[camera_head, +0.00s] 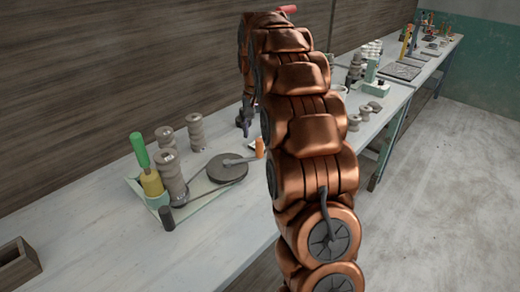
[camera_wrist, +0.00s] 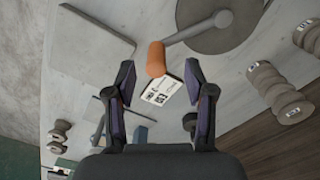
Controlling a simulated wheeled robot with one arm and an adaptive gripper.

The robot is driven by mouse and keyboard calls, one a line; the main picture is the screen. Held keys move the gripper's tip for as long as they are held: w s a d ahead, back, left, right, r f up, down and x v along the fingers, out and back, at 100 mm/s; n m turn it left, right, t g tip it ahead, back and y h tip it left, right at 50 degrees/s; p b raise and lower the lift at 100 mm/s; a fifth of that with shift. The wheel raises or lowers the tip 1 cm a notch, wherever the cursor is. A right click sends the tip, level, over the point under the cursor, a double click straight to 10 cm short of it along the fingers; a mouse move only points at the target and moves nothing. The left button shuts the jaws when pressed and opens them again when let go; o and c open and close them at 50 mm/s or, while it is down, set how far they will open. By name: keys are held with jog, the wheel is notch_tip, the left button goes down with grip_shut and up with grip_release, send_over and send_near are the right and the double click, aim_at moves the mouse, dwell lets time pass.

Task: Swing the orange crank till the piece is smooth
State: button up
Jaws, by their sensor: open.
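The orange crank handle (camera_wrist: 156,58) shows in the wrist view just beyond and between my open fingers. My gripper (camera_wrist: 157,85) is open, and nothing is between its fingertips. A grey crank arm (camera_wrist: 198,28) runs from the handle to a dark round disc (camera_wrist: 222,18). I cannot make out a separate piece on the disc.
A green-handled tool (camera_head: 140,150) and spool-shaped grey pieces (camera_head: 195,132) stand left of the disc. A card with printed marks (camera_wrist: 162,89) lies beneath the gripper. A wooden box (camera_head: 17,264) sits at the front left. The bench's left front (camera_head: 110,245) is clear.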

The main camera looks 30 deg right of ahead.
aim_at(260, 148)
jog(key=shift+w+d+f, duration=0.2)
jog(key=shift+w+d, duration=0.1)
jog(key=shift+d, duration=0.2)
jog(key=shift+w+d+f, duration=0.2)
jog(key=shift+w+d, duration=0.1)
jog(key=shift+d, duration=0.2)
jog(key=shift+f+p, duration=0.8)
jog(key=shift+f, duration=3)
grip_shut()
